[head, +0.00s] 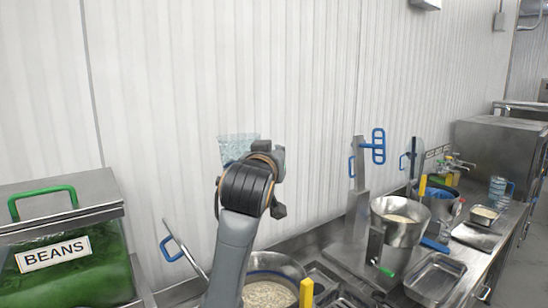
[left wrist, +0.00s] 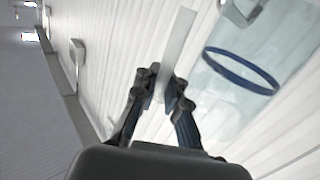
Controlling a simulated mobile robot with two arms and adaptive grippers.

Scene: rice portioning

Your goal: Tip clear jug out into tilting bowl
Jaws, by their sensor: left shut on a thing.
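The clear jug (head: 237,147) is up in front of the white wall, partly hidden behind my left gripper (head: 270,195). In the left wrist view the clear jug (left wrist: 235,95) is see-through with a dark blue ring around it. My left gripper (left wrist: 163,88) is shut on a pale strip beside the jug's body, which looks like its handle. I cannot tell what the jug holds. A steel bowl (head: 400,232) with pale grain sits on a stand at the right. Another steel bowl (head: 290,262) with grain is below my arm; I cannot tell which one tilts.
A bin marked BEANS (head: 70,265) with a green-handled lid (head: 60,212) stands at the left. An empty steel tray (head: 435,277) is on the counter at the right. A blue-handled jug (head: 499,190) stands farther back. The space around the raised jug looks clear, with the wall (head: 170,100) behind.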

